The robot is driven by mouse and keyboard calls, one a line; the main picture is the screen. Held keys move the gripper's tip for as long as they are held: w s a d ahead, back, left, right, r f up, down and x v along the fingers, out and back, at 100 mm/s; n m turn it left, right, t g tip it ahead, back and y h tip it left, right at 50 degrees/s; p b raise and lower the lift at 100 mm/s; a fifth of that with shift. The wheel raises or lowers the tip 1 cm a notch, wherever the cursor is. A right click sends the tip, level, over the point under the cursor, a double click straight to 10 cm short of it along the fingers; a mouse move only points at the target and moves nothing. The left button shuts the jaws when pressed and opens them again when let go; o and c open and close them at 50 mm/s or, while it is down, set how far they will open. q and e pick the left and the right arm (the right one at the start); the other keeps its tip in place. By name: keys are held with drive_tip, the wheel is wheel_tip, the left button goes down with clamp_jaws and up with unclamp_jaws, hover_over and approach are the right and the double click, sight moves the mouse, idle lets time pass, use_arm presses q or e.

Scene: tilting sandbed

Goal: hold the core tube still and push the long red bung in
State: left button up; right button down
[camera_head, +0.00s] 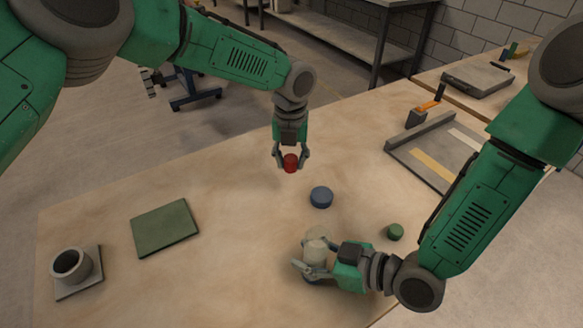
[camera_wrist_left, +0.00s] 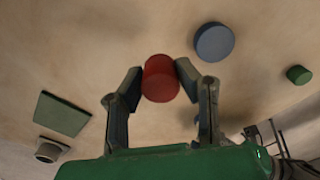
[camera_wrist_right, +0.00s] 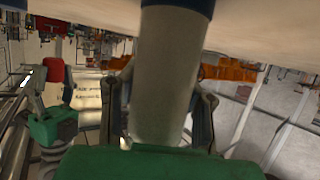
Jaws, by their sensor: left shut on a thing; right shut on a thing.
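The long red bung (camera_head: 290,163) is between the fingers of my left gripper (camera_head: 291,157), which is shut on it above the table. It also shows in the left wrist view (camera_wrist_left: 160,78) and in the right wrist view (camera_wrist_right: 53,68). The pale core tube (camera_head: 315,248) stands about upright near the table's front, with a dark blue band (camera_wrist_right: 176,5) at one end. My right gripper (camera_head: 312,270) is shut around the tube's side. The bung is apart from the tube, farther back and left of it. The tube's far side is hidden.
A blue disc (camera_head: 321,197) lies between the bung and the tube. A small green bung (camera_head: 395,231) is right of the tube. A green pad (camera_head: 165,228) and a grey cup (camera_head: 72,264) on a plate are at left. A grey tray (camera_head: 430,160) is at the back right.

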use_arm(q)
drive_tip(key=shift+r, duration=0.7)
drive_tip(key=shift+s+d+r, duration=0.1)
drive_tip(key=shift+d+r, duration=0.05)
use_arm(e)
drive_tip(key=shift+w, duration=0.1)
use_arm(q)
drive_tip(key=s+d+r+m, duration=0.1)
drive_tip(key=s+d+r, duration=0.2)
drive_tip(key=s+r, duration=0.55)
drive_tip(key=s+d+r+m, duration=0.1)
drive_tip(key=s+d+r, duration=0.35)
drive_tip(key=s, duration=0.75)
drive_tip(key=f, duration=0.2)
drive_tip(key=a+f, duration=0.1)
drive_tip(key=f, duration=0.2)
drive_tip(key=s+f, duration=0.1)
drive_tip(key=f, duration=0.1)
drive_tip(key=shift+a+f, duration=0.15)
drive_tip(key=shift+f, duration=0.3)
